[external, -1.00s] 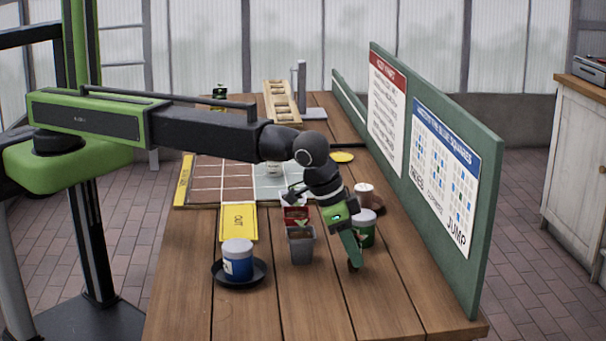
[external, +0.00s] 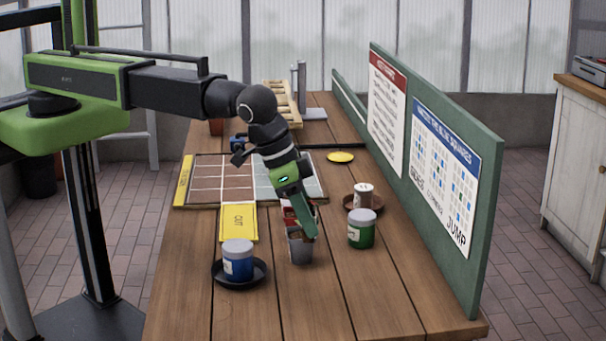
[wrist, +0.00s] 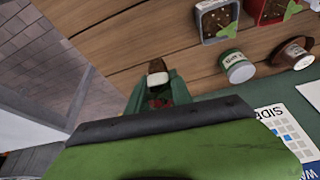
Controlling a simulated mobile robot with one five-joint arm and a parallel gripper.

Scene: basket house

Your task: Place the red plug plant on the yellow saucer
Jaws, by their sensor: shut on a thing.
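My gripper (wrist: 158,92) is shut on a small plug with a brown end and a pale band, with some red between the fingers; I take it as the red plug plant (wrist: 157,78). In the external view my gripper (external: 311,236) hangs tilted in front of the grey pot, and the plug is not clear there. The wrist view shows it held above the wooden table, apart from the pots. The yellow saucer (external: 341,157) lies empty farther back on the table, near the green board. It is not in the wrist view.
A grey pot (external: 301,252) and a red pot stand in the middle, partly hidden by my gripper. A green can (external: 362,230), a brown saucer with a white-lidded jar (external: 364,194) and a blue can (external: 238,262) stand nearby. The green board (external: 487,205) walls the right side.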

